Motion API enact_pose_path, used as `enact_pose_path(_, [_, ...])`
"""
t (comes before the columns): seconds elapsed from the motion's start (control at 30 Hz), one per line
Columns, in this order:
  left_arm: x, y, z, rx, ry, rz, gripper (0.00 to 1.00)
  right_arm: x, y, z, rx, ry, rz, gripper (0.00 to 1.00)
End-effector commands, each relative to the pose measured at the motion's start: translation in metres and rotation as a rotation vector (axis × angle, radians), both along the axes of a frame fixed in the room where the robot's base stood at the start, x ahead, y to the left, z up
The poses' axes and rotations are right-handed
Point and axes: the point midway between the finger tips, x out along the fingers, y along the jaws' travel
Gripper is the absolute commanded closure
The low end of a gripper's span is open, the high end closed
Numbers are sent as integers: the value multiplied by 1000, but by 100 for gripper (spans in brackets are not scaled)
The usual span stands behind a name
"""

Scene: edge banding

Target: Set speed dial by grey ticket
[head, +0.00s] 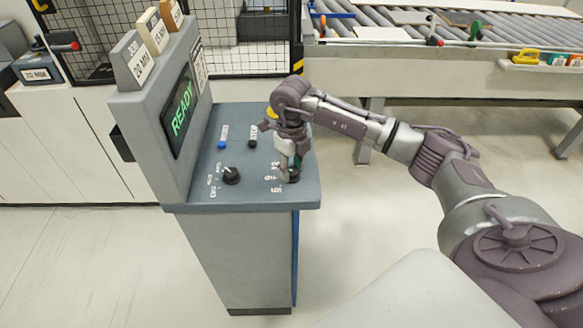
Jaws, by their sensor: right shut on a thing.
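The grey ticket (130,62) stands upright on top of the console screen housing, at the left of a row of tickets. Its print is small; a line seems to read "20" with a unit. The speed dial (294,176) is on the right part of the console top, with figures such as 6 and 9 beside it. My right gripper (290,170) points down over this dial and is shut on it, hiding most of it and its pointer. I cannot read the setting. My left gripper is not in view.
The console (250,193) also has a black selector knob (231,175), a blue button (222,144), a black button (252,143) and a screen (180,110) reading READY. Cream (152,30) and tan (171,13) tickets stand by the grey one. A roller conveyor (480,42) is behind.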

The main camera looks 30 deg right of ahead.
Motion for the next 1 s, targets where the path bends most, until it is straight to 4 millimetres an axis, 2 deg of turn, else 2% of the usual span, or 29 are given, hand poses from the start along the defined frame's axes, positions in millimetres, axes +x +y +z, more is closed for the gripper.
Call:
enact_pose_path(0.27, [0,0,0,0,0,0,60,1,-1,1,-2,-1,-1,96])
enact_pose_path(0.3, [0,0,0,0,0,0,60,1,-1,1,-2,-1,-1,58])
enact_pose_path(0.43, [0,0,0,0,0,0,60,0,-1,1,-1,-1,0,37])
enact_pose_path(0.77, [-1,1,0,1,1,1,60,0,0,2,-1,-1,1,36])
enact_pose_path(0.87, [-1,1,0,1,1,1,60,1,0,10,0,-3,1,36])
enact_pose_path(1.0, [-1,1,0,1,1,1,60,2,-1,35,-1,-6,1,36])
